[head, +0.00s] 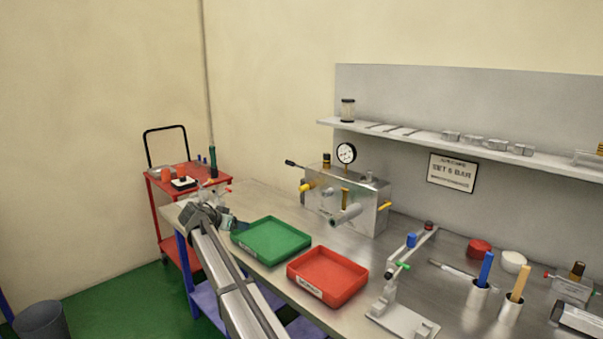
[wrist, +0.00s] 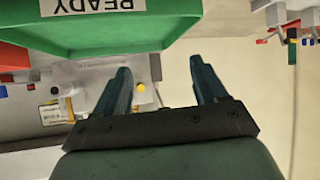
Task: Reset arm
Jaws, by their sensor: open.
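My gripper (head: 230,222) is at the left end of the bench, just left of the green tray (head: 271,238) in the head view. In the wrist view my gripper (wrist: 163,76) shows two dark teal fingers spread apart with nothing between them. The green tray (wrist: 120,32) shows upside down there, with a white READY label, beyond the fingertips and apart from them. In the head view the fingertips are small, and their exact gap to the tray is hard to tell.
A red tray (head: 328,277) sits right of the green one. Behind them stands a metal box with a gauge (head: 346,197). A clamp stand (head: 402,312) and cups with tools (head: 478,295) are on the right. A red cart (head: 172,210) stands beyond the bench's left end.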

